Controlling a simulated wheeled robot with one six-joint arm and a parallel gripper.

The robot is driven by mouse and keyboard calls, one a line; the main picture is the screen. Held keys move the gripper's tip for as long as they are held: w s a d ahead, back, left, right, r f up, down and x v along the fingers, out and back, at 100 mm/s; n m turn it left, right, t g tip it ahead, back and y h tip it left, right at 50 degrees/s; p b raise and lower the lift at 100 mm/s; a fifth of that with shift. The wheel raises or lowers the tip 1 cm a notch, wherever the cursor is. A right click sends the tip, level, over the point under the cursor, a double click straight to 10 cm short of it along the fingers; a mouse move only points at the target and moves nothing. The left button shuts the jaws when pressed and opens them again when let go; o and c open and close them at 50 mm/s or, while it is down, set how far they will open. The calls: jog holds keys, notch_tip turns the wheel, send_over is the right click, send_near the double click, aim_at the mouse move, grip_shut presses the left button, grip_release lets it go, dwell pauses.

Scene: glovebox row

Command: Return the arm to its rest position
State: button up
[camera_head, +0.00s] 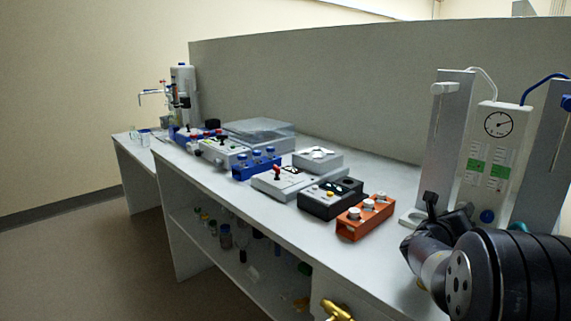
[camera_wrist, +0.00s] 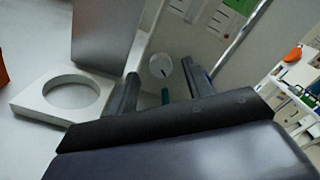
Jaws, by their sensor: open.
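My arm (camera_head: 500,275) is at the lower right of the head view, folded in front of the bench's near right end. Its dark links hide part of the bench and the foot of the gauge stand (camera_head: 497,150). My gripper (camera_wrist: 163,80) shows in the wrist view with two dark fingers apart. It is open, and I see nothing held. Beyond the fingers are a pale round knob (camera_wrist: 161,67) and a small green piece (camera_wrist: 165,97); I cannot tell how far they are from the fingertips.
A white block with a round hole (camera_wrist: 35,102) stands left of my fingers, by a grey upright plate (camera_wrist: 105,35). On the bench (camera_head: 300,240) are an orange box (camera_head: 366,217), a black box (camera_head: 330,199) and several devices. A partition (camera_head: 330,90) runs behind. Floor left is clear.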

jog(key=shift+x, duration=1.15)
jog(key=shift+a, duration=0.1)
